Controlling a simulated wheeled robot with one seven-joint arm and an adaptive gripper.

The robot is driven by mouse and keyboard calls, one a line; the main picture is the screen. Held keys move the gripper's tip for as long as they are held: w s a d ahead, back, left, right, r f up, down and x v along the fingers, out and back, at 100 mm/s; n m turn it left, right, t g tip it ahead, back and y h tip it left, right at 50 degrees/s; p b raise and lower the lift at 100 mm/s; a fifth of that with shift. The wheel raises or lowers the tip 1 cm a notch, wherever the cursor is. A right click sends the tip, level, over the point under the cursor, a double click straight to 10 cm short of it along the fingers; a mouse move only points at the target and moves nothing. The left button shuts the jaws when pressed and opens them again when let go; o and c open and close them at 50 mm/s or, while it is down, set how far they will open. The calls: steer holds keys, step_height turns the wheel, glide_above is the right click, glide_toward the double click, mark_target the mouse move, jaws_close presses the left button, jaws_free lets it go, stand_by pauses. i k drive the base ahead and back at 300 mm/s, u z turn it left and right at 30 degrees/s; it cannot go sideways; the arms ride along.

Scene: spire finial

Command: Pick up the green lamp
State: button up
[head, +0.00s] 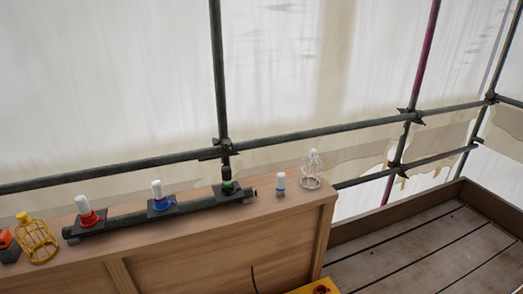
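A dark rail (120,222) lies along the wooden ledge and carries coloured fittings. A green-ringed fitting (229,186) is at its right end, on a dark square plate. It is the only green thing I can make out, and no white top shows on it. A dark upright lines up with it, so its upper part is unclear. A small white-topped lamp (280,184) stands upright on the ledge to the right of the rail; its base looks grey-blue, and I cannot tell whether it has any green. My gripper is not in view.
White-topped red (86,211) and blue (159,197) lamps stand on the rail. A yellow cage (37,241) is at far left, a white wire cage (311,170) at right. Scaffold poles (300,134) run behind the wooden ledge (190,250). A plank floor (430,250) lies lower right.

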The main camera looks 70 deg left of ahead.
mark_target(227, 172)
steer(key=i, duration=0.5)
steer(key=u, duration=2.3)
